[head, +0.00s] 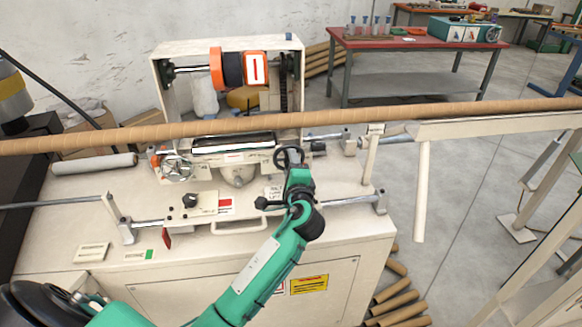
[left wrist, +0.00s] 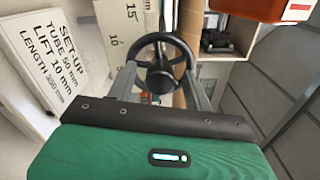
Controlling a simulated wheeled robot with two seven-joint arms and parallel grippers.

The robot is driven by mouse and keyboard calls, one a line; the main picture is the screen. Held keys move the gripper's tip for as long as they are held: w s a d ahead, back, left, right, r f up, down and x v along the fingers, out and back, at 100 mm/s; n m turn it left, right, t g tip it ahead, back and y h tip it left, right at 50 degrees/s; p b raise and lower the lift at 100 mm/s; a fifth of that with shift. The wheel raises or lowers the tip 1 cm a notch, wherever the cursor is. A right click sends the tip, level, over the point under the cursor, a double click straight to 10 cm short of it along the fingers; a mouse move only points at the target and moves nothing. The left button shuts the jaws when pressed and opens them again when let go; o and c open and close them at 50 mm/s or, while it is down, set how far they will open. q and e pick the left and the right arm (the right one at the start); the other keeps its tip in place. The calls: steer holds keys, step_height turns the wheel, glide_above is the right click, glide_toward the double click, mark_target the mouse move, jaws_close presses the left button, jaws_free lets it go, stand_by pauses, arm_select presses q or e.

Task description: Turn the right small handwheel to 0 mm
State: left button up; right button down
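The small black handwheel (head: 281,156) is on the right side of the winder's central unit in the head view. In the left wrist view the handwheel (left wrist: 160,72) shows its dark rim, spokes and hub, straight ahead between my two fingers. My left gripper (head: 297,172) is right at the handwheel, with its fingers apart on either side of it. I cannot tell whether the fingers touch the rim. My right gripper is not in view.
A set-up sign (left wrist: 48,60) reads tube 50 mm, lift 10 mm, length 350 mm. A long brown tube (head: 400,113) crosses above the machine. A larger metal handwheel (head: 177,168) sits to the left. A horizontal rod (head: 345,201) runs along the front of the machine top.

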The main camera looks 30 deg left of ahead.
arm_select(q)
steer(key=b+v, duration=0.2)
steer(key=v, duration=1.1)
steer(key=shift+s+d, duration=0.25)
steer(key=shift+s, duration=0.05)
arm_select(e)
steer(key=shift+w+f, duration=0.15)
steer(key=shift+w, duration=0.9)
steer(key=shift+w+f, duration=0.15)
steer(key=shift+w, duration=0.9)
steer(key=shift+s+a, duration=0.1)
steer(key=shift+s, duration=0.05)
